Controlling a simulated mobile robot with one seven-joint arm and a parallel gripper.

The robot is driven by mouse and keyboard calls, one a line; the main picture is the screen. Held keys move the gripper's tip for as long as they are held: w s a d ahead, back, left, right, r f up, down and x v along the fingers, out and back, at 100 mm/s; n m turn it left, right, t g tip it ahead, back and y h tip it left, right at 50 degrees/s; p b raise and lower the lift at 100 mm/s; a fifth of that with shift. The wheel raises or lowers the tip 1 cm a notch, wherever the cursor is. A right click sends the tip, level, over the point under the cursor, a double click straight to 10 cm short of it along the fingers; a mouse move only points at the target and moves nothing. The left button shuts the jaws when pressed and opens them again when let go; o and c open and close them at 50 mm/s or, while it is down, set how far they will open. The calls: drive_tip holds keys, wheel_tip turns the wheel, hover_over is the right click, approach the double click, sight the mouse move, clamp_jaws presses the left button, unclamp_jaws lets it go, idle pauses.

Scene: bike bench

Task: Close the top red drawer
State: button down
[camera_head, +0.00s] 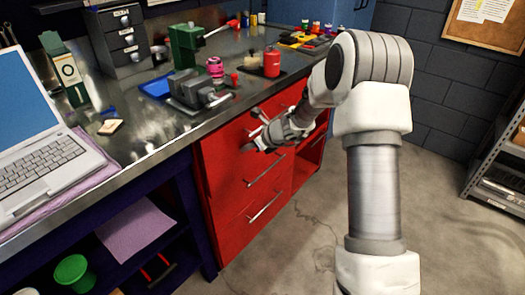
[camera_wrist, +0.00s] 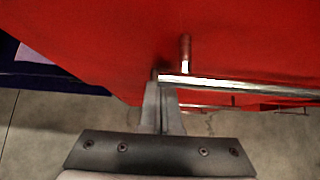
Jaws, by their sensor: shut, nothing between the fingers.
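The red drawer cabinet (camera_head: 225,150) stands under the metal bench top. Its top red drawer (camera_head: 222,132) is partly covered by my gripper (camera_head: 262,137), and I cannot tell from the head view whether a small gap is left. In the wrist view, a red drawer front (camera_wrist: 90,40) fills the upper part, with a silver bar handle (camera_wrist: 245,84) running to the right from its post. My gripper (camera_wrist: 163,92) is shut and empty, with its fingertips at the left end of that handle. I cannot tell whether they touch it.
Lower drawers have bar handles (camera_head: 264,205). An open red compartment (camera_head: 310,160) is to the right. The concrete floor (camera_head: 300,250) in front is clear.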

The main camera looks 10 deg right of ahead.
drive_tip(key=shift+w+a, duration=0.7)
drive_tip(key=shift+w, duration=0.1)
drive_tip(key=shift+w+a+r, duration=0.1)
drive_tip(key=shift+a+r, duration=0.1)
